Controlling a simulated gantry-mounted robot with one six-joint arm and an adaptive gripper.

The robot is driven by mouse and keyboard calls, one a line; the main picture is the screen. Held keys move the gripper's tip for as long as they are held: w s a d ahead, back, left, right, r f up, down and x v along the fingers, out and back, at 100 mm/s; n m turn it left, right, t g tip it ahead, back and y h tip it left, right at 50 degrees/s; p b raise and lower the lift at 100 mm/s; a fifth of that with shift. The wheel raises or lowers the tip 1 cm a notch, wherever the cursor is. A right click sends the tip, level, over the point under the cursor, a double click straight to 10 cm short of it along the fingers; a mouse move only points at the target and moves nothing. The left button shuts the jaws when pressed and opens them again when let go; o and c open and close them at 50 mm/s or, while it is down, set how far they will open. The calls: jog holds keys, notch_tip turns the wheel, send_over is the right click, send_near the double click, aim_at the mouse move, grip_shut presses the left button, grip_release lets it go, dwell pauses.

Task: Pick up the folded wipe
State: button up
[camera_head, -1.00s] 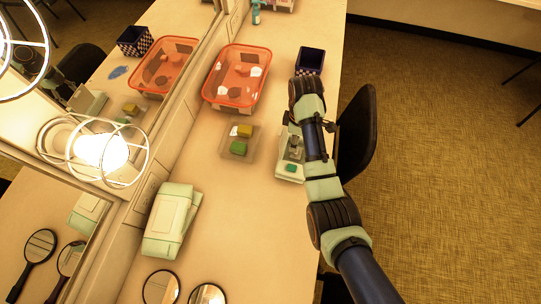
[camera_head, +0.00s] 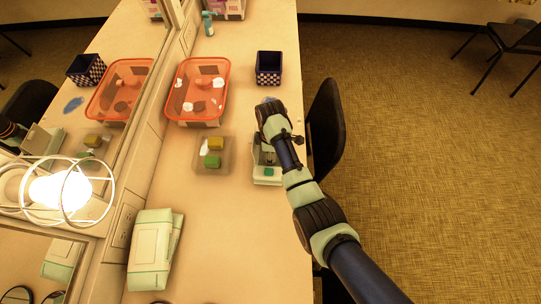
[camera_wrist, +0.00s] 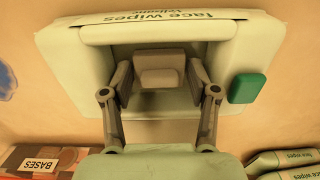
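The pale face-wipes box (camera_wrist: 75,65) stands on the counter near its right edge; it also shows in the head view (camera_head: 266,181). In the wrist view a small beige-grey block, which looks like the folded wipe (camera_wrist: 160,76), sits in the box's recess. My gripper (camera_wrist: 160,82) reaches into the recess from above, with one finger on each side of the block and only narrow gaps. I cannot tell whether the fingers touch it. In the head view my arm hides most of the gripper and the wipe.
A green block (camera_wrist: 247,88) lies on the box's edge. To the left are a clear tray (camera_head: 211,169) with blocks, an orange basin (camera_head: 194,102) and a wipes pack (camera_head: 152,250). A checkered bin (camera_head: 269,68) stands behind; a black chair (camera_head: 326,130) is at right.

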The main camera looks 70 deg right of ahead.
jog(key=c, duration=0.4)
jog(key=shift+o, duration=0.2)
notch_tip(320, 180, up, 20)
jog(key=p, duration=1)
